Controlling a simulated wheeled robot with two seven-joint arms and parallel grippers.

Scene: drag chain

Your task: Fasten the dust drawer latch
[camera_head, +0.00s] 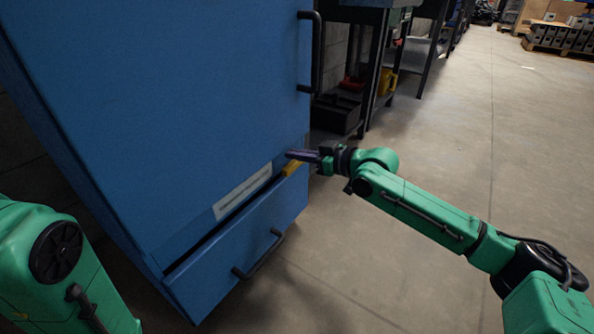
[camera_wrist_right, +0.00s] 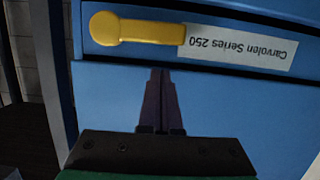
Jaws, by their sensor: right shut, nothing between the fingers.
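The yellow dust drawer latch (camera_head: 291,169) sits near the right end of the strip above the drawer on the blue cabinet. In the right wrist view the latch (camera_wrist_right: 135,28) lies level, its rounded end to the left and its other end by the label. The blue drawer (camera_head: 240,250) has a black handle (camera_head: 259,255), and a dark gap shows along its top edge. My right gripper (camera_head: 303,155) is shut and empty beside the latch. Its fingertips (camera_wrist_right: 160,75) point at the blue panel, apart from the latch. My left arm shows at the lower left; its gripper is out of view.
A white label (camera_head: 242,192) reads "Carvolen Series 250", upside down in the wrist view. A tall black handle (camera_head: 310,52) is on the cabinet door. A dark bench (camera_head: 370,70) with a black bin (camera_head: 336,113) stands behind.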

